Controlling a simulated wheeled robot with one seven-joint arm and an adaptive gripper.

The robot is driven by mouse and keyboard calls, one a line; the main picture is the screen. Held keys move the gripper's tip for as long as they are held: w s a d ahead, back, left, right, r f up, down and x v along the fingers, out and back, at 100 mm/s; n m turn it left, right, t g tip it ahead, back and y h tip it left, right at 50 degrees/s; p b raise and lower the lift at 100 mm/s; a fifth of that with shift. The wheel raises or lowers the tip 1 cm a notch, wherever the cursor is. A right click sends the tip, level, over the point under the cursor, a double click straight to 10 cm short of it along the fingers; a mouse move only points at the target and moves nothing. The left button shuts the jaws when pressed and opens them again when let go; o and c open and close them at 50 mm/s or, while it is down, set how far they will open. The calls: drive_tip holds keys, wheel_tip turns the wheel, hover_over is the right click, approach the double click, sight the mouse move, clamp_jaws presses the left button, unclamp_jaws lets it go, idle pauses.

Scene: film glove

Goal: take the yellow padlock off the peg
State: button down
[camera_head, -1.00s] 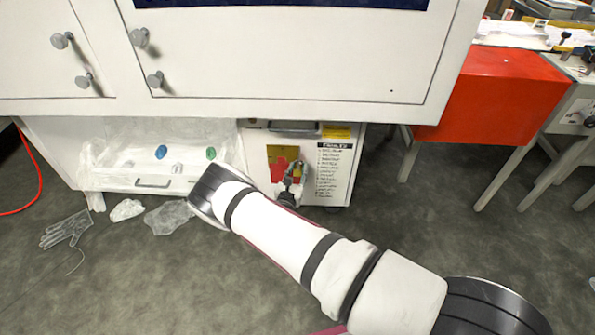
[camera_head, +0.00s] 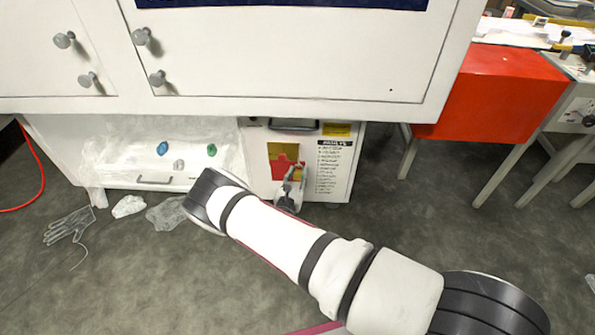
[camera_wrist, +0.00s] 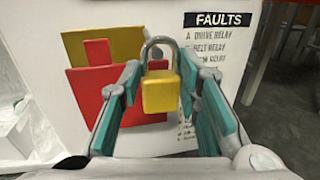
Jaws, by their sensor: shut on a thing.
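The yellow padlock (camera_wrist: 160,95) hangs upright between the teal-padded fingers of my gripper (camera_wrist: 159,78) in the wrist view, its grey shackle at the top. My gripper is shut on it. Behind it is the white board with red and yellow patches (camera_wrist: 90,90). In the head view my gripper (camera_head: 292,178) is in front of the same board (camera_head: 255,165), and the padlock is too small to make out there.
A FAULTS list (camera_head: 333,168) is on the board's right side. A white cabinet (camera_head: 290,60) overhangs above. A red cabinet (camera_head: 500,95) stands at right. A glove (camera_head: 68,228) lies on the floor, which is mostly clear.

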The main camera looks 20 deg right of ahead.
drive_tip(key=shift+d+p+v, duration=0.2)
drive_tip(key=shift+p+v, duration=0.25)
drive_tip(key=shift+v, duration=0.6)
drive_tip(key=shift+d+p+v, duration=0.15)
drive_tip(key=shift+p+v, duration=0.25)
drive_tip(key=shift+v, duration=0.6)
drive_tip(key=shift+s, duration=0.25)
